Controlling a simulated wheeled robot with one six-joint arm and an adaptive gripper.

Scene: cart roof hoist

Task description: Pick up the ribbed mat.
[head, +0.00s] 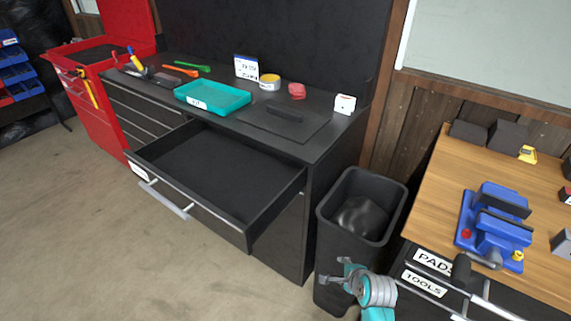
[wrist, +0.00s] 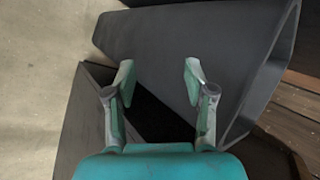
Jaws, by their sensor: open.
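A thin, dark, flat mat (head: 307,124) lies on the black counter, right of the teal tray, in the head view; it appears to be the ribbed mat, though I cannot make out ribs. A dark block (head: 285,115) rests on or against its back part. My gripper (head: 334,271) is open and empty, low in front of the black bin, well apart from the mat. In the wrist view my gripper (wrist: 158,76) has its fingers spread, with the bin's grey wall (wrist: 190,35) beyond them. The mat is not in the wrist view.
The black bin (head: 329,225) holds a dark bag. An empty drawer (head: 205,207) stands pulled out below the counter (head: 325,145). The teal tray (head: 243,99), yellow tape roll (head: 269,80), red item (head: 297,91) and white box (head: 344,104) share the counter. A blue vise (head: 493,225) stands right.

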